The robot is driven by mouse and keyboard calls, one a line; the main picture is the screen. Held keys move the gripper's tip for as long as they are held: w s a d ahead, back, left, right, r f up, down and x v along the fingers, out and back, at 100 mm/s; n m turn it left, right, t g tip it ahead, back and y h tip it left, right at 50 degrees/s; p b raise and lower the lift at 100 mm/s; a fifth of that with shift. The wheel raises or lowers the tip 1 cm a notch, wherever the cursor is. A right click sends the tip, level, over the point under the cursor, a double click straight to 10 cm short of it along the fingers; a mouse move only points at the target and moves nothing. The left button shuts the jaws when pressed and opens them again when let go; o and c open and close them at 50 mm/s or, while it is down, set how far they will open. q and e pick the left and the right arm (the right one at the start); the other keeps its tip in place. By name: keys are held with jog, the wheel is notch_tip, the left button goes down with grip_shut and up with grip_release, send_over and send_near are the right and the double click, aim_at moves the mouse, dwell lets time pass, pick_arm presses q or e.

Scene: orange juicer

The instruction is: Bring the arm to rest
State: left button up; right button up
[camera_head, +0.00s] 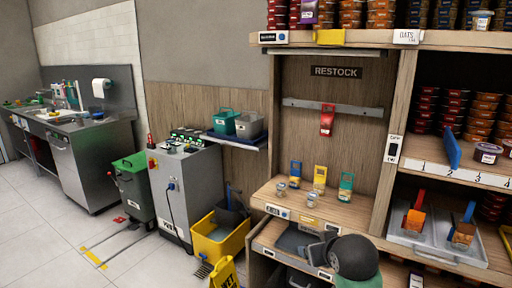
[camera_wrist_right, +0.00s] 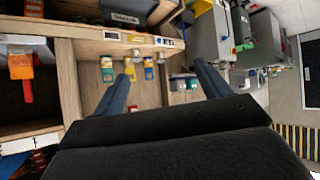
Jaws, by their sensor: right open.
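My right arm shows at the bottom of the head view, with a dark rounded joint in front of the lower shelf. Its gripper (camera_wrist_right: 161,70) shows in the right wrist view with two blue-grey fingers spread wide. Nothing is held between them; shelf items lie beyond them. My left gripper is not in the head view.
The shelf under the RESTOCK sign (camera_head: 336,72) holds blue, yellow and teal scoops (camera_head: 320,178) and small jars (camera_head: 281,189). A red scoop (camera_head: 327,119) hangs above. A yellow mop bucket (camera_head: 218,240) and grey cabinet (camera_head: 187,190) stand left.

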jog(key=s+f+g, duration=0.9)
jog(key=s+f, duration=2.4)
jog(key=s, duration=0.1)
jog(key=shift+s+a, duration=0.4)
jog(key=shift+f, duration=0.15)
